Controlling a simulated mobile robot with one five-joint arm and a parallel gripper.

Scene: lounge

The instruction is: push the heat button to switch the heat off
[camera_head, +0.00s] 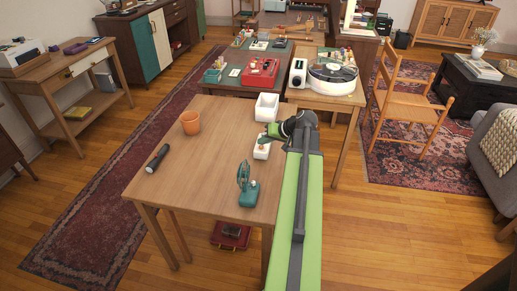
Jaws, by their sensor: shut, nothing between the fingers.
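A small white box-like device (261,152) stands on the wooden table near its right edge. A small reddish spot shows at its top, close to my fingertips. This may be the heat button, but it is too small to be sure. My gripper (264,139) is at the end of my green and black arm, shut and empty, just above the device. I cannot tell whether the fingertips touch it. The gripper partly covers the device's top, and no heat light or label can be read.
The table's middle is clear.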

